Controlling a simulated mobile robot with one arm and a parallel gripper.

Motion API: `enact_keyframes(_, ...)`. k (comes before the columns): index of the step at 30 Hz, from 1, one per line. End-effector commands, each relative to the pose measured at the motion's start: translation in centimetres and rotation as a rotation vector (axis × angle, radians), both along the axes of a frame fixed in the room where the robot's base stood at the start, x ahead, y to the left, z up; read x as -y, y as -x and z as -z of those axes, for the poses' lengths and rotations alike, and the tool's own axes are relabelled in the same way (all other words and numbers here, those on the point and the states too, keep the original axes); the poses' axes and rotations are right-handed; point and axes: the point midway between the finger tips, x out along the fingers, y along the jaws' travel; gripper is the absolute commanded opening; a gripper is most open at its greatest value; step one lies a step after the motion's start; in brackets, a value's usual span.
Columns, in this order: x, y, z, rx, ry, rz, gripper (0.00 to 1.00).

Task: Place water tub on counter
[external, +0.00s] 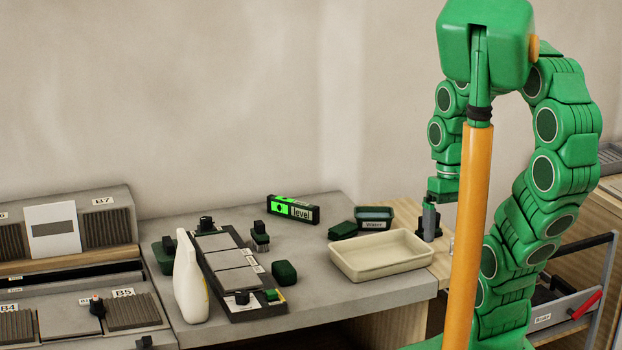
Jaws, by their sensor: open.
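The water tub (375,225) is a small dark green tub labelled "Water", with a blue-grey inside. It stands upright on the grey counter (220,337), behind the cream tray. My gripper (429,236) points down at the right, beside the tray's right end and to the right of the tub, apart from it. It is open, and I see nothing held in it. The orange pole of my own body hides part of the space to its right.
The cream tray (382,272) sits at the counter's right edge. A green block (343,230) lies left of the tub. A level (293,209), a white bottle (191,285) and a tile board (237,280) stand further left. A drawer with a red handle (586,304) is at right.

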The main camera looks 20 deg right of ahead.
Motion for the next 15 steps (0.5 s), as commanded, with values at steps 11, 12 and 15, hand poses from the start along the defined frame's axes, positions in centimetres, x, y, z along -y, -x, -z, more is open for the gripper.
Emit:
enact_keyframes(11,-2.1,-5.6,-0.1,-0.037,-0.088,0.190,1.00)
enact_keyframes(12,-2.7,-6.4,-0.1,-0.045,-0.111,0.212,1.00)
enact_keyframes(15,-3.9,-8.3,-0.1,-0.067,-0.166,0.270,1.00)
